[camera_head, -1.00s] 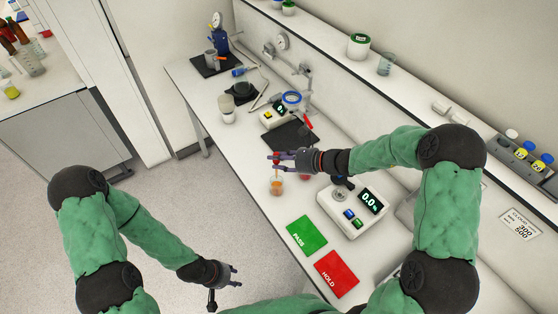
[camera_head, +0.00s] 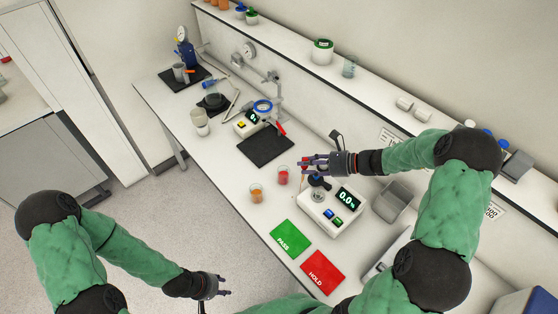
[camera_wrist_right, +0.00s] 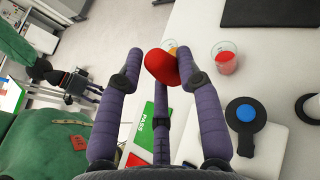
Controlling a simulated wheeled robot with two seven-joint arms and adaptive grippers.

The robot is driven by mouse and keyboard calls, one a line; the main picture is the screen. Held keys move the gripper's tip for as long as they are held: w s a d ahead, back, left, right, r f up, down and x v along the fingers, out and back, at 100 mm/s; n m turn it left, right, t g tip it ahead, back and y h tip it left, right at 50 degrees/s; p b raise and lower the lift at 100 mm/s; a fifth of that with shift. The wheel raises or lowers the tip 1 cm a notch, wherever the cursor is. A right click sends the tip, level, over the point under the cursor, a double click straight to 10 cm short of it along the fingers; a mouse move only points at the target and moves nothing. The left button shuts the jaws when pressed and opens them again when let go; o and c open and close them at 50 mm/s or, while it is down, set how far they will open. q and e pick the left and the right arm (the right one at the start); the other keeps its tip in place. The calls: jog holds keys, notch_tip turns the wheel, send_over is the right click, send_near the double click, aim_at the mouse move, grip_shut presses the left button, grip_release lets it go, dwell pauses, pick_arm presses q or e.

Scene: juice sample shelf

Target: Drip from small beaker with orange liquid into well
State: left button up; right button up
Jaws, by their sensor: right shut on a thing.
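My right gripper (camera_head: 307,164) is shut on a dropper with a red bulb, and the bulb (camera_wrist_right: 163,66) shows between the fingers in the right wrist view. The dropper's tip is not clear. The small beaker with orange liquid (camera_head: 256,193) stands on the bench to the left of this gripper; it is partly hidden behind the bulb in the wrist view. The meter (camera_head: 335,216) reads 0.0, and its round well (camera_head: 318,195) is just below my right gripper. A black lid (camera_head: 320,183) sits behind the well. My left gripper (camera_head: 222,286) is open and empty, off the bench's front edge.
A beaker with red liquid (camera_head: 283,176) stands close to the meter; it also shows in the wrist view (camera_wrist_right: 225,62). Green PASS (camera_head: 290,238) and red HOLD (camera_head: 322,274) cards lie in front. A black mat (camera_head: 265,149) lies behind, and a grey bin (camera_head: 392,202) stands to the right.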

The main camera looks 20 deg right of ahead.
jog(key=s+d+f+b, duration=0.2)
jog(key=s+d+f, duration=0.1)
jog(key=s+d, duration=0.1)
jog(key=shift+d+f+b, duration=0.3)
jog(key=shift+d+b, duration=0.05)
jog(key=shift+d, duration=0.15)
jog(key=shift+o, duration=0.3)
grip_shut()
dwell(1.1)
jog(key=shift+c, duration=0.4)
grip_release()
jog(key=shift+r, duration=0.15)
